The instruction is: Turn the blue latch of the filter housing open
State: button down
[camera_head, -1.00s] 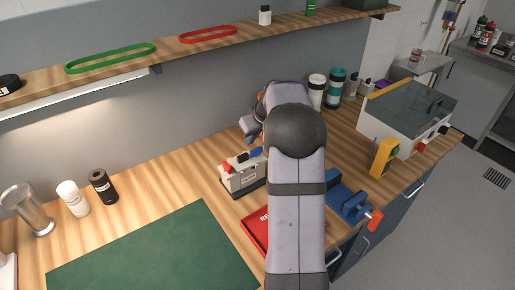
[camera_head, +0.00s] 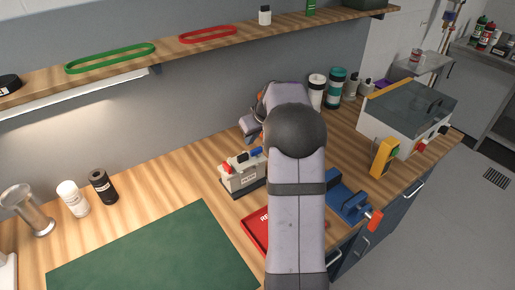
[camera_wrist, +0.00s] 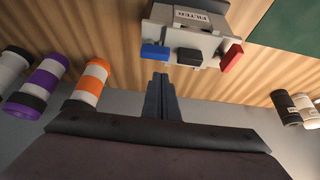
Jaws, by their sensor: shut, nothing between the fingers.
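The grey filter housing (camera_head: 243,179) stands on the wooden bench left of my arm. In the wrist view the housing (camera_wrist: 186,29) has a label reading FILTER at the top of the picture. Its blue latch (camera_wrist: 154,51) is on the left of the near side, a black block (camera_wrist: 189,57) in the middle and a red latch (camera_wrist: 231,59) on the right. The blue latch (camera_head: 256,152) also shows in the head view, partly beside my arm. My gripper (camera_wrist: 161,77) is shut and empty, its fingertips just below the blue latch in the picture, with a small visible gap.
A red tray (camera_head: 255,232) and a blue vise (camera_head: 347,203) lie around my arm. Bottles and a grey box (camera_head: 408,112) stand at the right. A green mat (camera_head: 150,255) covers the front left. The wall and shelf (camera_head: 130,66) are behind.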

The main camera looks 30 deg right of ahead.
aim_at(251, 151)
jog(key=shift+f, duration=0.3)
jog(key=shift+f+b, duration=0.35)
jog(key=shift+b, duration=0.25)
jog(key=shift+s+f+b, duration=0.1)
jog(key=shift+f+b, duration=1)
jog(key=shift+f, duration=0.05)
jog(key=shift+s+a+f+b, duration=0.1)
jog(key=shift+s+a+b, duration=0.25)
jog(key=shift+s+b, duration=0.35)
dwell(0.4)
jog(key=shift+s+b, duration=0.6)
jog(key=shift+b, duration=0.05)
dwell(0.6)
jog(key=shift+s+d+b, duration=0.15)
jog(key=shift+s+b, duration=0.25)
dwell(0.5)
jog(key=shift+s+d+b, duration=0.4)
jog(key=shift+s+d, duration=0.05)
jog(key=shift+s, duration=0.05)
dwell(0.7)
notch_tip(251, 151, up, 7)
jog(key=p, duration=0.5)
jog(key=shift+w+r, duration=0.15)
jog(key=shift+r, duration=0.05)
dwell(0.4)
